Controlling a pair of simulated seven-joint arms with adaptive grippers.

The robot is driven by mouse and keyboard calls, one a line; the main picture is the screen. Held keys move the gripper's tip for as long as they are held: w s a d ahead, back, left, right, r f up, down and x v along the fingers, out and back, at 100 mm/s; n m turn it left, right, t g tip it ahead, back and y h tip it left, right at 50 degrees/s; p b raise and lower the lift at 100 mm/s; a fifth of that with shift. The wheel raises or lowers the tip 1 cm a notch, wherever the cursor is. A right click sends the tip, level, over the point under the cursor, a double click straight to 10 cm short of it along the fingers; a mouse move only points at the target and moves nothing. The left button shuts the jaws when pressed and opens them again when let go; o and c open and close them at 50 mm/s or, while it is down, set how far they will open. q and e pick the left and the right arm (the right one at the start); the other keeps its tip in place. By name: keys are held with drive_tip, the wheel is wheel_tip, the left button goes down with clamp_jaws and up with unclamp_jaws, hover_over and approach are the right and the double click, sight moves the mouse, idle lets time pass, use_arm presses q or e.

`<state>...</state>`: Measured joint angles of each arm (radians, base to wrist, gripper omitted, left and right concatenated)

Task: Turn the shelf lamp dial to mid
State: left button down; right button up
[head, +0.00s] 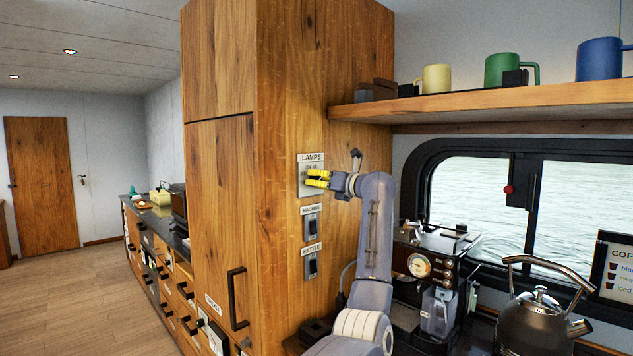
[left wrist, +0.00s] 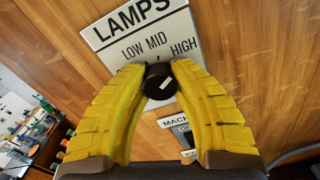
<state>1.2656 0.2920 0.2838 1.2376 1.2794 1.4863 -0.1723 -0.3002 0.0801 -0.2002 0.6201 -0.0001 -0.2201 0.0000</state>
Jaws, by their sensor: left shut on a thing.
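The LAMPS plate (head: 311,158) is on the side of the wooden cabinet. In the left wrist view the plate (left wrist: 110,36) reads LOW, MID and HIGH, with another label mostly hidden by a finger. The lamp dial (left wrist: 158,77) is a round black knob with a short white mark. The mark is slanted; I cannot tell which label it points to. My left gripper (head: 318,178) has its yellow fingers at the plate. In the left wrist view the fingertips (left wrist: 159,75) are closed on the dial from both sides. My right gripper is not in view.
Below are the MACHINE switch (head: 312,225) and the KETTLE switch (head: 313,268). A shelf (head: 480,103) with mugs juts out at upper right. A coffee machine (head: 430,270) and a kettle (head: 540,318) stand to the right of my left arm.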

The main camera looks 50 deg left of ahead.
use_arm(q)
drive_tip(key=shift+n, duration=0.3)
drive_tip(key=n, duration=0.3)
drive_tip(key=shift+n, duration=0.3)
drive_tip(key=shift+r+n, duration=0.1)
drive_tip(key=shift+n, duration=1.6)
drive_tip(key=c, duration=1)
unclamp_jaws()
drive_tip(key=shift+o, duration=0.2)
drive_tip(key=d, duration=1.2)
drive_tip(key=shift+w, duration=0.35)
